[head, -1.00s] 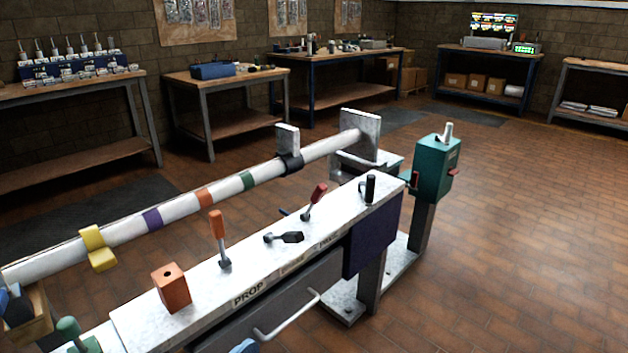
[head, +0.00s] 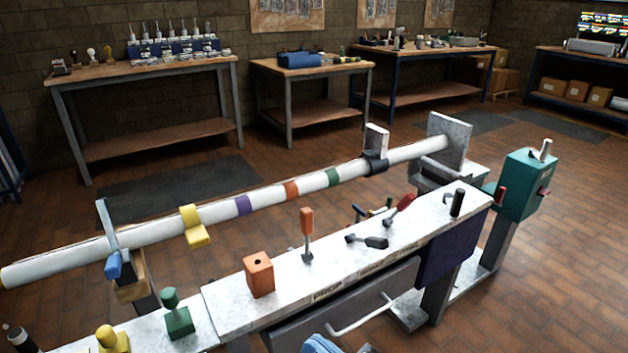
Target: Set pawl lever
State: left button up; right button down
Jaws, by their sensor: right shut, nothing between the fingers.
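Several levers stand on the white bench top (head: 340,270). An orange-gripped lever (head: 307,222) is upright, a black lever (head: 367,241) lies nearly flat, and a red-gripped lever (head: 403,206) leans to the right. I cannot read which is the pawl lever; the front labels are too small. My left gripper is not in view.
An orange block (head: 258,274) and a black peg (head: 457,203) stand on the bench. Behind runs a long white pole (head: 270,196) with coloured bands and a yellow clamp (head: 194,226). A drawer handle (head: 362,316) juts out in front. A teal box (head: 525,185) stands right.

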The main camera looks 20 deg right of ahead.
aim_at(408, 199)
jog(key=l+u, duration=0.25)
jog(key=u, duration=0.15)
jog(key=l+u, duration=0.6)
jog(key=u, duration=0.25)
jog(key=k+l+u, duration=0.1)
jog(key=l+u, duration=0.15)
jog(key=k+l+u, duration=0.25)
jog(key=l, duration=0.15)
jog(key=l+u, duration=0.25)
jog(key=k+l+u, duration=0.35)
jog(key=k+l, duration=0.85)
jog(key=l, duration=0.15)
jog(key=k+l, duration=0.45)
jog(key=l, duration=0.15)
jog(key=i, duration=0.45)
